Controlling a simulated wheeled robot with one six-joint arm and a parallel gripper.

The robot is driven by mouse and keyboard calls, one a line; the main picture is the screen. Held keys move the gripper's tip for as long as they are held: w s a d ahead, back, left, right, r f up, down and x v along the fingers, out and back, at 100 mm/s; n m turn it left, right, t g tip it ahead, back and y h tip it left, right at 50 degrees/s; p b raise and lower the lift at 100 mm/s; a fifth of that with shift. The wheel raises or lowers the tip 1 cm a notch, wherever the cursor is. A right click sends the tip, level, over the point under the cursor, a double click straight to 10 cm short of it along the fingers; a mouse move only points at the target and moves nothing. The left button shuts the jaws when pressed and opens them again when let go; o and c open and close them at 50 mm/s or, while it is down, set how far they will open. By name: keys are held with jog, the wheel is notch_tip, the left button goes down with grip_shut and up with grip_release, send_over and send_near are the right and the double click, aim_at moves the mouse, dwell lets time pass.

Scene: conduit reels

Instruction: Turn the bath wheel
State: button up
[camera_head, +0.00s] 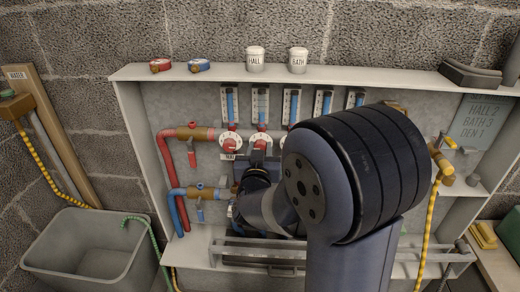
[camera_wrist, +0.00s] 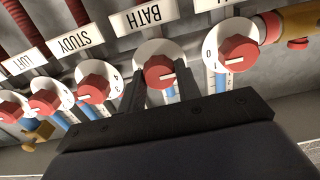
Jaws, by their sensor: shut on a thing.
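The bath wheel (camera_wrist: 158,72) is a red knob with a white pointer line on a round white dial, beside an upside-down BATH label (camera_wrist: 144,17) in the wrist view. Its pointer lies roughly sideways, toward the picture's right. My gripper (camera_wrist: 160,84) is shut on this wheel, with one dark finger on each side of it. In the head view the bath wheel (camera_head: 260,140) is second from the left in the row, and my gripper (camera_head: 258,158) reaches it from below. My arm hides part of the row there.
Neighbouring wheels sit close on both sides: the hall wheel (camera_head: 230,140) and the study wheel (camera_wrist: 97,88). Red and blue pipes (camera_head: 172,180) run at left. A metal rail (camera_head: 235,250) crosses below. White HALL and BATH pots (camera_head: 255,60) stand on the cabinet top.

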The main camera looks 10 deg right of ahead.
jog(key=shift+f, duration=0.15)
jog(key=o, duration=1)
jog(key=shift+s, duration=0.1)
jog(key=p+v, duration=0.1)
jog(key=v, duration=0.9)
jog(key=shift+s+a, duration=0.15)
jog(key=shift+s, duration=0.15)
jog(key=b+x, duration=0.1)
jog(key=x, duration=1)
jog(key=shift+s, duration=0.1)
